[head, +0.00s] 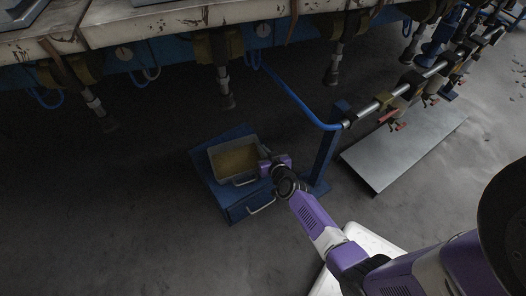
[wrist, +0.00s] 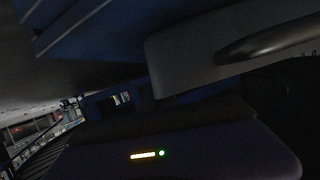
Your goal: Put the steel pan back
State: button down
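The steel pan (head: 212,160) is a shallow grey rectangular tray with a yellowish-brown inside. It sits on top of a blue box (head: 236,211) on the floor under the machine and looks level. A thin bar handle shows on its front side. My gripper (head: 264,167) is at the pan's right end, close against it; whether it touches cannot be told. In the dark wrist view a grey wall (wrist: 190,72) with a rounded bar in front, probably the pan, is very near. My fingers are not clear in either view, so their opening cannot be told.
The blue box has a bar handle (head: 262,207) on its front. A blue post (head: 326,152) stands just right of my gripper, with a blue pipe (head: 297,98) running up from it. Machine nozzles hang above. A grey plate (head: 400,155) lies at right.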

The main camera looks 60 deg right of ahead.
jog(key=shift+f, duration=0.1)
jog(key=c, duration=1.7)
grip_release()
